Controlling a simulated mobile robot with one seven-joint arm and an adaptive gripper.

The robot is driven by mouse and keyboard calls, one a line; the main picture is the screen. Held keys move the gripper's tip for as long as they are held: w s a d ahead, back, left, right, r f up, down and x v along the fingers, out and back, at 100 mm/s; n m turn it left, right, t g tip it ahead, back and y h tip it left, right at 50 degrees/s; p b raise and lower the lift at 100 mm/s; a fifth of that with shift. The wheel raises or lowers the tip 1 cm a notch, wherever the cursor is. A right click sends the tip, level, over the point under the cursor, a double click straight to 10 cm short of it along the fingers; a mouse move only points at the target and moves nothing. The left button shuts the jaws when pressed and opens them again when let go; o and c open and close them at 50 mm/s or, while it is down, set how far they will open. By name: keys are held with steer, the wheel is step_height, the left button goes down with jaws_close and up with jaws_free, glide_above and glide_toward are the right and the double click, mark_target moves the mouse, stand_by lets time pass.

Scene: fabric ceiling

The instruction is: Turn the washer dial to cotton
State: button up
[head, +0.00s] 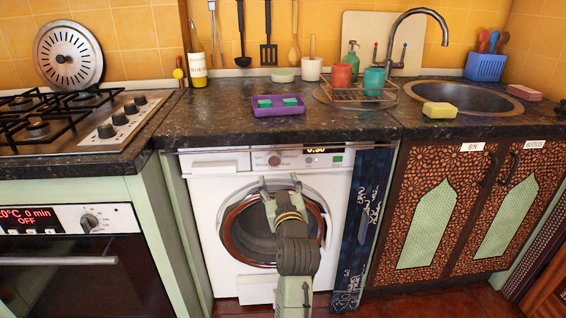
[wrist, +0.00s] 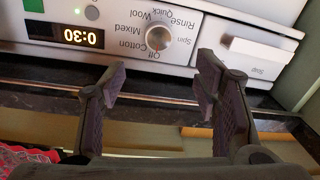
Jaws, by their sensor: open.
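The washer (head: 210,190) stands under the dark counter, its round door shut. Its dial (head: 274,160) is a silver knob on the top panel. The wrist view shows the dial (wrist: 158,37) upside down, ringed by printed labels including Off, Cotton, Mixed, Wool, Quick, Rinse and Spin. The washer's display (wrist: 78,37) reads 0:30. My gripper (head: 280,183) is open and empty in front of the washer, just below the dial in the head view. In the wrist view the dial shows between and beyond the spread fingers (wrist: 161,78), apart from them.
The soap drawer (wrist: 256,57) is beside the dial. The counter edge (head: 280,137) overhangs the panel closely. A blue patterned cloth (head: 366,220) hangs right of the washer. The oven (head: 70,260) is at the left, and a purple tray (head: 278,111) sits on the counter above.

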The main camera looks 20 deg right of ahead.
mark_target(274, 161)
steer(key=p+x, duration=0.1)
steer(key=x, duration=0.9)
steer(key=shift+w+d, duration=0.2)
steer(key=shift+w, duration=0.1)
steer(key=shift+c, duration=0.5)
steer(key=c, duration=1)
steer(key=shift+c, duration=0.2)
